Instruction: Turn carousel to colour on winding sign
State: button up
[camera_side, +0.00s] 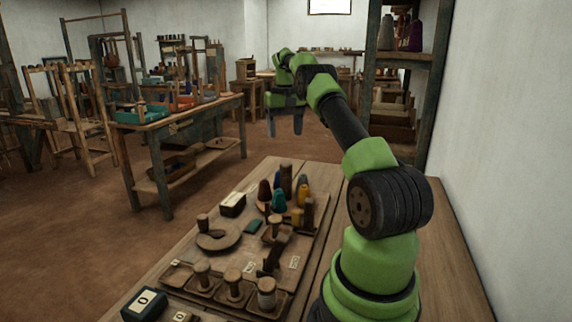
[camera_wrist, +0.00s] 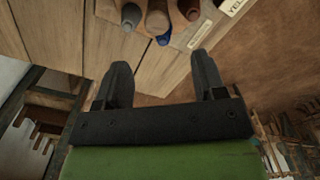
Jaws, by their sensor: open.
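My gripper (camera_side: 284,122) hangs in the air beyond the far end of the workbench, well clear of the board. In the wrist view its two fingers (camera_wrist: 160,65) are apart with nothing between them. The carousel's own plate is mostly hidden. In the wrist view a pale sign (camera_wrist: 236,5) at the top edge reads "YEL", the rest cut off.
A shelf rack (camera_side: 428,95) stands behind the arm, right.

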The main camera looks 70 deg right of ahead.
aim_at(286, 164)
jog(key=shift+s+d+f, duration=0.2)
jog(key=shift+f, duration=0.15)
notch_tip(286, 164, down, 10)
jog(key=shift+r, duration=0.15)
grip_shut()
